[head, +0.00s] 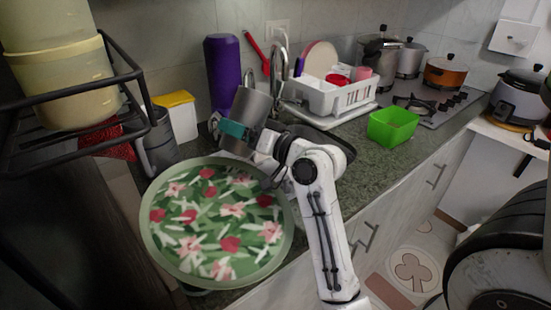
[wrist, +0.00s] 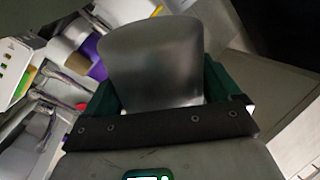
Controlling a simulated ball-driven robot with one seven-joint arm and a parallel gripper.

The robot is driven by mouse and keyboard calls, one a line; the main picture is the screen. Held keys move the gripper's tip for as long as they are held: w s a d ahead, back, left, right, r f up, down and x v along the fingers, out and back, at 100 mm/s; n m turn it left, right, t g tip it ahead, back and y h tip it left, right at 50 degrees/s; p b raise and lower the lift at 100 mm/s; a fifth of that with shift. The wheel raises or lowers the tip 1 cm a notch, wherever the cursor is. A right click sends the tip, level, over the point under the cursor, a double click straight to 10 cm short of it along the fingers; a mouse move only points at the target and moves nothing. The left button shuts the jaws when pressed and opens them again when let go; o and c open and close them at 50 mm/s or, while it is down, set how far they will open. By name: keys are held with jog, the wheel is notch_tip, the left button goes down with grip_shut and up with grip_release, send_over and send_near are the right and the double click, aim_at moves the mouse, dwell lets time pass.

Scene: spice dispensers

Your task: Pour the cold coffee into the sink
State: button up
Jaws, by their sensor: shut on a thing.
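A grey metal cup (head: 250,106) is held in my gripper (head: 238,130), whose teal fingers show around its lower part. The cup leans to the right at the top in the head view. In the wrist view the same grey cup (wrist: 150,62) stands between the teal fingers of my gripper (wrist: 158,92). Its inside is not visible, so I cannot tell whether coffee is in it. The tap (head: 279,68) rises just right of the cup. The sink is mostly hidden behind my arm and the cup.
A white dish rack (head: 328,98) with dishes stands behind right. A purple bottle (head: 222,72) stands behind the cup. A green floral round tray (head: 218,222) is in front left. A green container (head: 393,126) sits on the counter near the stove (head: 432,108). Some counter between is clear.

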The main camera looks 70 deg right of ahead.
jog(key=shift+d+f, duration=0.1)
jog(key=shift+m+p, duration=0.55)
jog(key=shift+m, duration=0.55)
jog(key=shift+a+m+p, duration=0.3)
jog(key=shift+m+p, duration=0.55)
jog(key=shift+m, duration=0.25)
dwell(0.4)
jog(key=shift+f+m+h+p, duration=0.1)
jog(key=shift+m+h+p, duration=0.2)
jog(key=shift+m+p, duration=1.15)
dwell(1.1)
jog(key=shift+s+d+m+p, duration=0.15)
jog(key=shift+d+m+p, duration=0.4)
jog(key=shift+d+m, duration=0.45)
dwell(0.7)
jog(key=shift+m+p, duration=0.65)
jog(key=shift+m, duration=0.1)
